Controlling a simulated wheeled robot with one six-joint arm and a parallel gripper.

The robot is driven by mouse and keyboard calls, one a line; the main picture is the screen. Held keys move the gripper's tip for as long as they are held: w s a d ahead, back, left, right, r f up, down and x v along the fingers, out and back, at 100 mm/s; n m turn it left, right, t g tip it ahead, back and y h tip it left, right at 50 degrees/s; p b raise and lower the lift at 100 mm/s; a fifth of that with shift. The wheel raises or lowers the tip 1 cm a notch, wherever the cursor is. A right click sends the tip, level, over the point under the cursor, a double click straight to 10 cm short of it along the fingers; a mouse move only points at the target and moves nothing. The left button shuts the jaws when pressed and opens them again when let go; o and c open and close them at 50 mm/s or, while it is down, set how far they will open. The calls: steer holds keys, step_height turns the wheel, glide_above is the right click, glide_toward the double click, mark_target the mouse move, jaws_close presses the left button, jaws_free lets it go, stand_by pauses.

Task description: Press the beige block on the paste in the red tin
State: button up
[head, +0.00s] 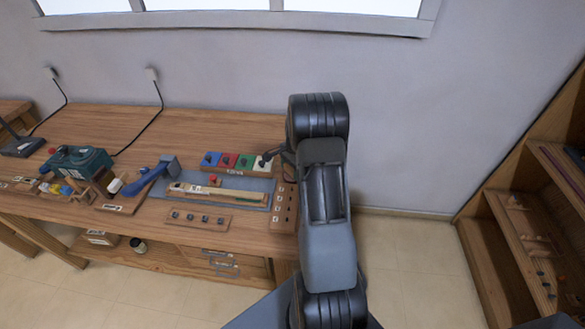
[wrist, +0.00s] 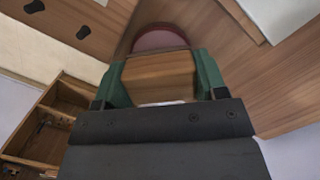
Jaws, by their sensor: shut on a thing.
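In the wrist view, my gripper (wrist: 160,70) has its two green fingers shut on a wood-brown block (wrist: 158,76), which I take for the beige block. I cannot tell whether block and tin touch, and paste cannot be made out. In the head view my arm hides the gripper and the block. A small red thing (head: 213,180) lies on the bench there; I cannot tell if it is the same tin.
The wooden bench (head: 150,215) holds a row of coloured squares with dark pieces, including a red one (head: 228,159). A pale key strip (head: 215,192) lies on a grey mat (head: 262,186). A blue-handled tool (head: 150,177) and green machine (head: 80,160) stand left.

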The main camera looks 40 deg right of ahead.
steer(key=shift+f+b, duration=0.4)
steer(key=shift+f, duration=0.2)
stand_by(1.6)
steer(key=shift+r, duration=0.1)
steer(key=shift+r+p, duration=2.4)
steer(key=shift+r, duration=1.1)
